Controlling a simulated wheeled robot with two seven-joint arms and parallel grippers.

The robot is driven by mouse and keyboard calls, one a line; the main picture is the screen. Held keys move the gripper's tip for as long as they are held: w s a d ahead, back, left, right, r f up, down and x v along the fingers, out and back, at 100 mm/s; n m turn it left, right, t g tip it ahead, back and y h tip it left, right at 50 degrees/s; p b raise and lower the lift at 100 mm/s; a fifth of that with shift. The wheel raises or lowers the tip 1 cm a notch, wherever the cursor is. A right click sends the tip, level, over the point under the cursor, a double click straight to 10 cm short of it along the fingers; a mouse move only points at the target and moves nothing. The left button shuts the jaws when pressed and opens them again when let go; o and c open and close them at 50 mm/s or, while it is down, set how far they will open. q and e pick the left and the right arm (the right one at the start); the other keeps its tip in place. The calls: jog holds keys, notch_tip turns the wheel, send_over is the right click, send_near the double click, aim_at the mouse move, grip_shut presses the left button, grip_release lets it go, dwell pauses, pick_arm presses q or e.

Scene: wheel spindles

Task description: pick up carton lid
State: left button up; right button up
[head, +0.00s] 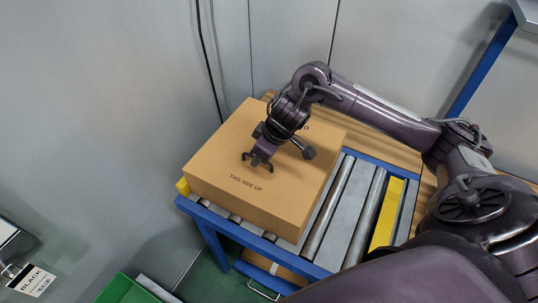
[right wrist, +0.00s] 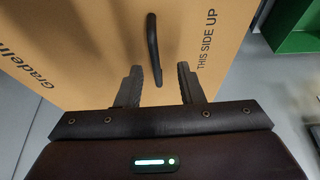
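The carton lid (head: 222,153) is the brown top of a large cardboard box, printed "THIS SIDE UP", lying flat on a roller conveyor. A thin black handle (right wrist: 153,48) stands on it in the right wrist view. My right gripper (head: 258,161) is over the middle of the lid, pointing down. In the right wrist view its two fingers (right wrist: 159,82) are apart, with the handle ahead of the gap between them. I cannot tell whether the fingers touch the handle. The carton's lower part is not distinguishable from the lid. My left gripper is not in view.
The conveyor has a blue frame (head: 320,271), bare rollers (head: 328,212) and a yellow strip (head: 387,215) to the right of the box. A green crate (head: 124,290) stands at lower left, near a "BLACK" label (head: 32,279). A grey wall rises behind.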

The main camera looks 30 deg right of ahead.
jog(key=f, duration=0.1)
jog(key=w+f, duration=0.1)
jog(key=shift+w+f, duration=0.2)
jog(key=shift+f, duration=0.1)
jog(key=shift+w+a+f, duration=0.15)
jog(key=shift+f, duration=0.25)
jog(key=c, duration=0.7)
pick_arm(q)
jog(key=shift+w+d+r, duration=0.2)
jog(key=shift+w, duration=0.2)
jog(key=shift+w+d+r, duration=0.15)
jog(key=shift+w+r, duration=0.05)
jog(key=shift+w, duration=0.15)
pick_arm(e)
grip_shut()
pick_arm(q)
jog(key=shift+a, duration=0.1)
